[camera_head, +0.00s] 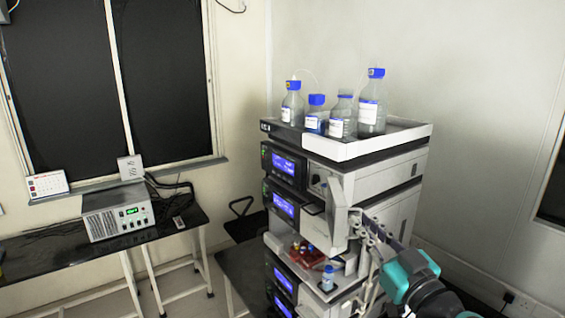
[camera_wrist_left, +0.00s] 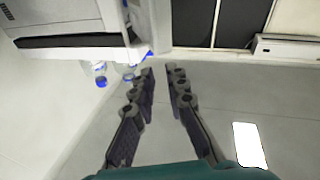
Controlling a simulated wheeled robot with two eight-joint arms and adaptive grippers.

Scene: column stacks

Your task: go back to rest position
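My left gripper (camera_head: 372,232) is beside the right side of the column stack in the head view, close to an open light-coloured door (camera_head: 337,213). Its teal wrist part and dark arm are at the lower right. In the left wrist view, the two dark fingers of the left gripper (camera_wrist_left: 161,72) are spread apart with nothing between them. Whether the fingers touch the door cannot be told. My right gripper is in neither view.
The instrument stack (camera_head: 385,182) carries several blue-capped bottles in a top tray (camera_head: 385,142). An open bay below holds a red rack (camera_head: 308,255) and a small blue-capped bottle (camera_head: 327,278). A grey box (camera_head: 118,212) stands on a dark side table (camera_head: 60,256) at left.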

